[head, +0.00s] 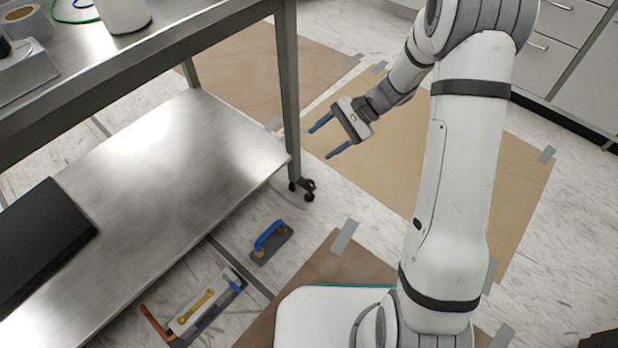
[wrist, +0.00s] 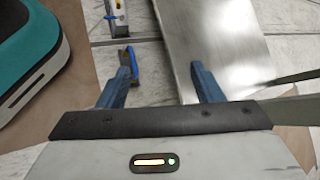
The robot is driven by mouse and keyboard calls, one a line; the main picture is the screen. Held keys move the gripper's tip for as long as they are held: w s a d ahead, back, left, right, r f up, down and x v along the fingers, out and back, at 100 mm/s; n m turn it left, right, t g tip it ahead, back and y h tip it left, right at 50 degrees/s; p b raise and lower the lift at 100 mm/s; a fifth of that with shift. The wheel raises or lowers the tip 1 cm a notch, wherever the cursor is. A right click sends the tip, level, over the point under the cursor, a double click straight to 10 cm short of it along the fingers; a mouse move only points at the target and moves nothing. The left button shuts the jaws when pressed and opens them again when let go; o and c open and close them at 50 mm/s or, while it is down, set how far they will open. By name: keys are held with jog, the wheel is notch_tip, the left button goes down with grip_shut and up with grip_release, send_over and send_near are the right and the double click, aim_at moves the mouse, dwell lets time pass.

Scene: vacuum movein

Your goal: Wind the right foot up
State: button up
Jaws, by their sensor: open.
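The steel bench (head: 287,90) stands on the left, with a lower steel shelf (head: 190,150). At the bottom of its near right leg is a black caster with a foot (head: 305,188) on the floor. I cannot tell how far the foot is wound down. My gripper (head: 321,143) is open and empty, above the papered floor to the upper right of the foot and apart from it. In the wrist view its two blue fingers (wrist: 161,68) are spread, with the shelf (wrist: 225,50) beyond the right finger. The foot cannot be made out there.
A blue-handled float (head: 270,242) lies on the floor below the foot; it shows in the wrist view (wrist: 132,60). A yellow-handled tool (head: 198,310) and an orange bar (head: 155,322) lie lower left. Brown paper (head: 440,160) covers floor on the right. A dark box (head: 40,245) is on the shelf.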

jog(key=w+a+f+m+t+y, duration=0.1)
jog(key=w+a+f+m+y, duration=0.2)
jog(key=w+f, duration=0.5)
jog(key=m+t+y, duration=0.3)
jog(key=m+t, duration=0.5)
jog(key=m, duration=0.2)
send_over(314, 186)
jog(key=s+d, duration=0.1)
notch_tip(314, 186, down, 22)
jog(key=d+f+m+t, duration=0.1)
jog(key=f, duration=0.2)
jog(key=s+d+f+m+t+h, duration=0.1)
jog(key=f+m+t, duration=0.1)
jog(key=f, duration=0.2)
jog(key=s+d+f+m+t, duration=0.1)
jog(key=f, duration=0.3)
jog(key=shift+s+d+f+t+h, duration=0.1)
jog(key=shift+s+f+t+h, duration=0.05)
jog(key=shift+s+t+h, duration=0.2)
jog(key=shift+w+f+m, duration=0.15)
jog(key=shift+f+m, duration=0.1)
jog(key=shift+m, duration=0.05)
jog(key=b+x, duration=0.2)
jog(key=x, duration=0.5)
jog(key=shift+w+a+r, duration=0.1)
jog(key=shift+w+a, duration=0.05)
jog(key=shift+a, duration=0.1)
jog(key=shift+c, duration=0.3)
jog(key=shift+b, duration=0.3)
jog(key=c, duration=0.9)
